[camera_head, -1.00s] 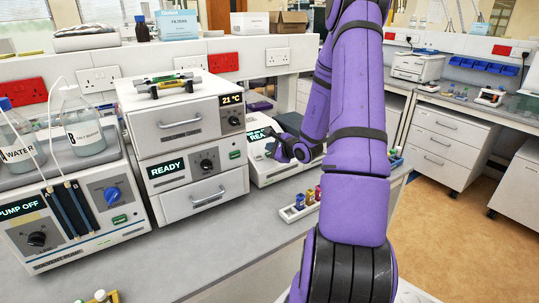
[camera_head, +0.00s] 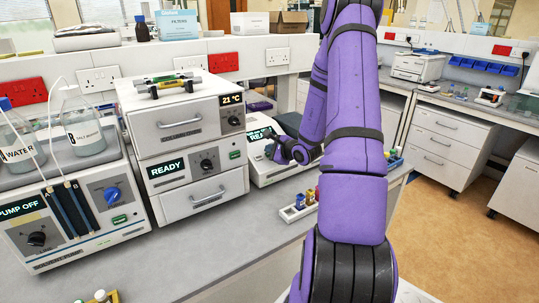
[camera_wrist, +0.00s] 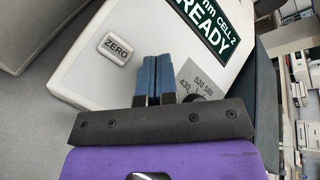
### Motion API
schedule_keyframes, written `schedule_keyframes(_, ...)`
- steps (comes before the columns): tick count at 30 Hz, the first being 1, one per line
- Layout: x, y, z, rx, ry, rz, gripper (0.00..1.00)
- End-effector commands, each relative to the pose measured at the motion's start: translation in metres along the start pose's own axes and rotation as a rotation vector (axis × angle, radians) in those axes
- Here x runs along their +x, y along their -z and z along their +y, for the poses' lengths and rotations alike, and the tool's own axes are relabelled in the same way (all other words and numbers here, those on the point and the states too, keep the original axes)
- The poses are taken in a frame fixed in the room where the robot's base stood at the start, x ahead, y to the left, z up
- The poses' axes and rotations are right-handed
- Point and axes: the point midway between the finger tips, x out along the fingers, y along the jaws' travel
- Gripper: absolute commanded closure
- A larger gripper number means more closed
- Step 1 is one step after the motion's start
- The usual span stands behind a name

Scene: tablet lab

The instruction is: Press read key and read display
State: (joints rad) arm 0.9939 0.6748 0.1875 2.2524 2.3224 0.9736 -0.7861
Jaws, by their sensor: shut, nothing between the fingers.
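The white instrument (camera_head: 262,168) stands on the bench behind my arm. In the wrist view its casing (camera_wrist: 85,75) fills the middle. Its dark display (camera_wrist: 212,25) reads "nm CELL 2" and "READY"; the start of the top line is cut off. A grey key marked ZERO (camera_wrist: 116,48) is to the left of my fingers. A dial marked 430, 520 and 580 (camera_wrist: 194,98) is to their right, partly covered. My gripper (camera_wrist: 152,62) is shut and empty, its blue fingertips over the panel between ZERO and the display. No key marked read is visible. I cannot tell whether the fingertips touch the panel.
A stacked unit (camera_head: 190,150) showing "READY" and "21 °C" stands left of the instrument. Further left is a pump unit (camera_head: 75,225) showing "PUMP OFF", with bottles on top. A small rack of vials (camera_head: 298,208) sits in front of the instrument.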

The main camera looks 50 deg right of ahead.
Motion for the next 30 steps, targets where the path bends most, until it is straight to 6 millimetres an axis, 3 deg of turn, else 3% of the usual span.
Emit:
schedule_keyframes(20, 0.002, 0.002, 0.0015, 0.0, 0.0, 0.001, 1.0)
schedule_keyframes(30, -0.0071, -0.0049, -0.0056, -0.001, 0.001, 0.001, 1.0)
